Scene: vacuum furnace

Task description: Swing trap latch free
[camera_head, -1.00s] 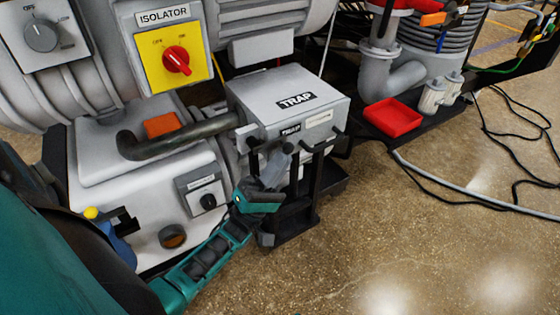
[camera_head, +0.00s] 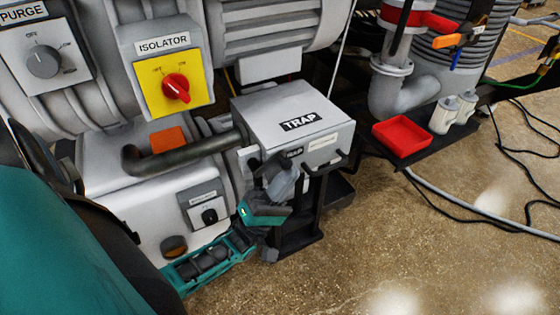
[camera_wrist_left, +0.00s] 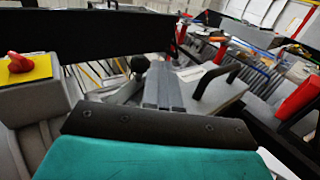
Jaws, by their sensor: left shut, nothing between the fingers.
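The trap (camera_head: 322,112) is a grey box with black TRAP labels on its lid and front face, in the middle of the head view. Black handle-like parts (camera_head: 341,161) stick out along its front; I cannot tell which is the latch. My left gripper (camera_head: 275,172) is shut and empty, close in front of the trap's left front corner, and hides part of it. I cannot tell whether it touches the trap. In the left wrist view its grey fingers (camera_wrist_left: 163,85) point forward together, with a black handle (camera_wrist_left: 213,78) to their right. My right gripper is not in view.
A dark curved pipe (camera_head: 180,158) runs to the trap's left side. The isolator box (camera_head: 168,60) with a red knob stands above left. A red tray (camera_head: 402,138) lies to the right. A black stand (camera_head: 300,235) is below the trap. Open floor lies front right.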

